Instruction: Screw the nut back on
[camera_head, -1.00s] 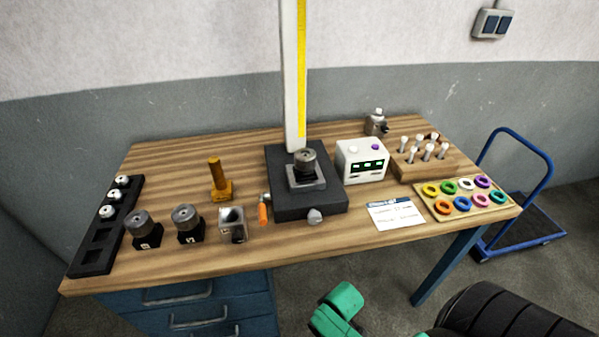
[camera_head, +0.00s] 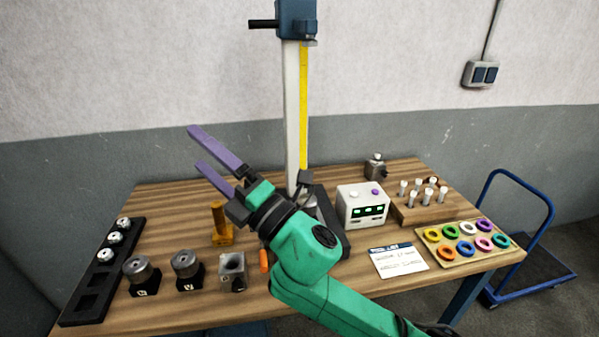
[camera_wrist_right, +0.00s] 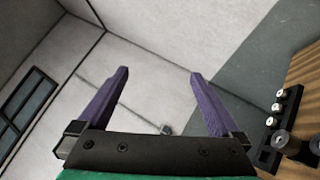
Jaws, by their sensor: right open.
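My right gripper (camera_head: 197,148) is open and empty, raised above the back left of the bench and pointing up and left. Its purple fingers also show in the right wrist view (camera_wrist_right: 158,73), spread apart with wall behind. No loose nut can be made out clearly. An amber post (camera_head: 219,222) on a foot stands below the gripper. Two knurled grey round pieces (camera_head: 140,270) (camera_head: 186,264) sit on black blocks at the front left. My right arm hides much of the dark base of the upright column (camera_head: 292,120). My left gripper is out of view.
A black rack (camera_head: 84,304) with silver pieces lies at the left edge. A grey bored block (camera_head: 232,266) and orange handle (camera_head: 264,261) stand near the arm. A white display box (camera_head: 362,207), card (camera_head: 398,262), peg block (camera_head: 404,214) and ring board (camera_head: 431,251) fill the right.

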